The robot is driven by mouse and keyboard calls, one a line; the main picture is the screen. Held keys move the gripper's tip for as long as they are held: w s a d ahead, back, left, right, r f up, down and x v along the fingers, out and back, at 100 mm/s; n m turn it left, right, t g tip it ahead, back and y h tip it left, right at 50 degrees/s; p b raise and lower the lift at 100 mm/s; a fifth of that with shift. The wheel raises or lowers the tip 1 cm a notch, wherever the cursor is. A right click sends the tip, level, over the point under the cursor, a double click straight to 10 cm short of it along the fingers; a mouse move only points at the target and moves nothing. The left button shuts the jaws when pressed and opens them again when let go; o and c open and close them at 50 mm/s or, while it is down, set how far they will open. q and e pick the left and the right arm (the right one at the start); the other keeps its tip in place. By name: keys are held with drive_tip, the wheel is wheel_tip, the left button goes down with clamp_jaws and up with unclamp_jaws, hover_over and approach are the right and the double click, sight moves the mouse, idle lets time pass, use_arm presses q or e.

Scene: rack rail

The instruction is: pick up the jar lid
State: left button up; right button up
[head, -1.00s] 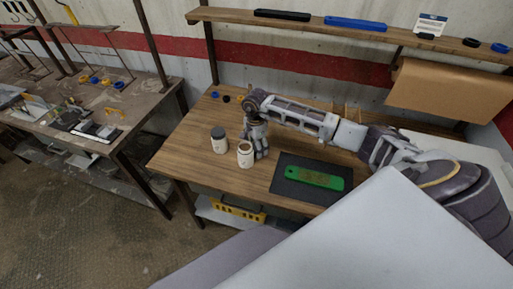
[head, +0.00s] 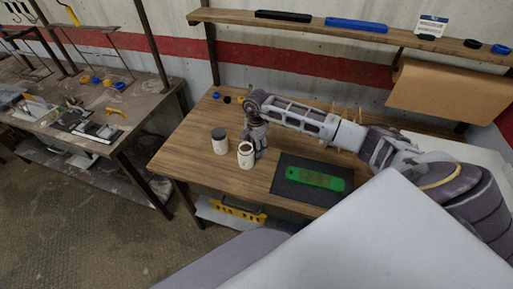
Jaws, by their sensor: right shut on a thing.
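My right gripper (head: 259,150) points down over the wooden table, just behind and to the right of an open pale jar (head: 246,157). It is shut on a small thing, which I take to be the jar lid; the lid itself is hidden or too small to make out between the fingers. A second pale jar (head: 220,145) with a dark lid on it stands upright to the left of the open jar. My left gripper is not in view.
A dark mat (head: 284,185) with a green plate (head: 315,178) lies right of the jars. Small round blue (head: 215,95) and black (head: 227,99) pieces lie at the back left. A shelf (head: 232,16) runs above the table (head: 180,150). The table's left front is clear.

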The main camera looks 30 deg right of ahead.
wheel_tip(320, 180, up, 10)
drive_tip(key=b, duration=0.1)
drive_tip(key=shift+b, duration=0.3)
idle(0.3)
idle(0.8)
